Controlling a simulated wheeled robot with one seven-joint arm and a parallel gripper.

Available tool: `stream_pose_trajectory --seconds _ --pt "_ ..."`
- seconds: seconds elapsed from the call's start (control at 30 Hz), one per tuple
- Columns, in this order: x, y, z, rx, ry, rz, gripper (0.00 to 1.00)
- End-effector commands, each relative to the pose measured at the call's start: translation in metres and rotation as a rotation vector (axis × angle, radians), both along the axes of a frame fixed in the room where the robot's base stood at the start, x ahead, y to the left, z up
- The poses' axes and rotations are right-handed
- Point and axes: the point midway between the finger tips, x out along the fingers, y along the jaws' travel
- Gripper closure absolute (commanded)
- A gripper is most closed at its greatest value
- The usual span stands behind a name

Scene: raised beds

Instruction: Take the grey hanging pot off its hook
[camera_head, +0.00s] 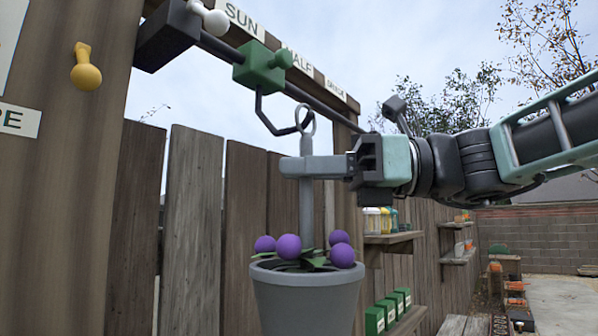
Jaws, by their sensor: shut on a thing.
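The grey hanging pot (308,300) holds purple balls and green leaves. A grey stem (306,212) rises from it to a ring (306,119) at the top. My gripper (300,167) reaches in from the right and is shut on the stem, below the ring. The pot is upright. A black hook (263,112) hangs from a green block (262,68) on the dark rail. Its upturned tip overlaps the ring in this view; I cannot tell whether they touch. The pot's bottom is out of frame.
The rail (316,102) runs under a wooden beam with SUN, HALF and a third label. A wooden fence (190,220) stands behind the pot. A yellow knob (86,72) is on the left post. Shelves (393,238) with jars and green boxes stand behind at right.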

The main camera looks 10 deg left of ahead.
Motion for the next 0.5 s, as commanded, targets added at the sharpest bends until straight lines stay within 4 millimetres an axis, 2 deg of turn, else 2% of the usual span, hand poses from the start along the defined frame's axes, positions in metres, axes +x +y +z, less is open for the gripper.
stream_pose_trajectory --seconds 0.5 --pt "-0.01 -0.017 0.001 0.002 -0.003 -0.001 1.0"
